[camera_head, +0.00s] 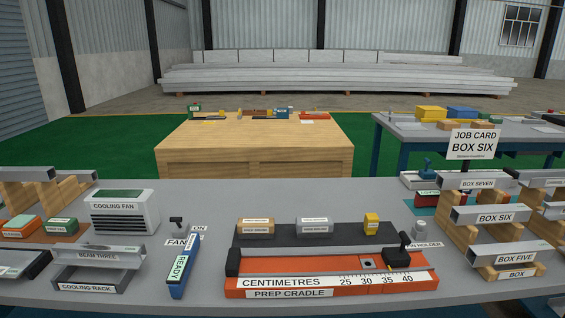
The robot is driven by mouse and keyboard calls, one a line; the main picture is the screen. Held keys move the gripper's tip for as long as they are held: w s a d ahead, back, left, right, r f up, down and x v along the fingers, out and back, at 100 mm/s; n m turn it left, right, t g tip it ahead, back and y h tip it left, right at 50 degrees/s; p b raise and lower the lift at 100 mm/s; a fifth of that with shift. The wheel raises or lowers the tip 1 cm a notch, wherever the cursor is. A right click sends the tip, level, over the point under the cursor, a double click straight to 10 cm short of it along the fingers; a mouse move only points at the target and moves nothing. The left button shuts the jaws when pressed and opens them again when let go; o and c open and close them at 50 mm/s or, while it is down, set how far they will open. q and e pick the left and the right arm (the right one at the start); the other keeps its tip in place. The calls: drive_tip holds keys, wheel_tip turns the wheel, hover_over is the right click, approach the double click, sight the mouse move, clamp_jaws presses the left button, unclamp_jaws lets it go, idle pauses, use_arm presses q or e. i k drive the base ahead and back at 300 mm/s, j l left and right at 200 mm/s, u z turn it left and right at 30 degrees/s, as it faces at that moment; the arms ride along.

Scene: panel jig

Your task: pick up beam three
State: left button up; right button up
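Beam three (97,255), a grey metal channel with a white name label, lies across the top of the cooling rack (87,287) at the front left of the grey bench. The rack is grey and carries its own label at the front. The cooling fan (124,213), a grey louvred box, stands just behind the beam. Neither my left nor my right gripper shows in the head view, and nothing is seen holding the beam.
A blue stick marked READY (179,274) and the fan switch (177,224) stand right of the rack. The orange prep cradle (290,293) fills the front middle. Wooden racks with labelled box beams (496,216) stand at right.

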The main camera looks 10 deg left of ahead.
sight(80, 254)
drive_tip(key=u, duration=1.7)
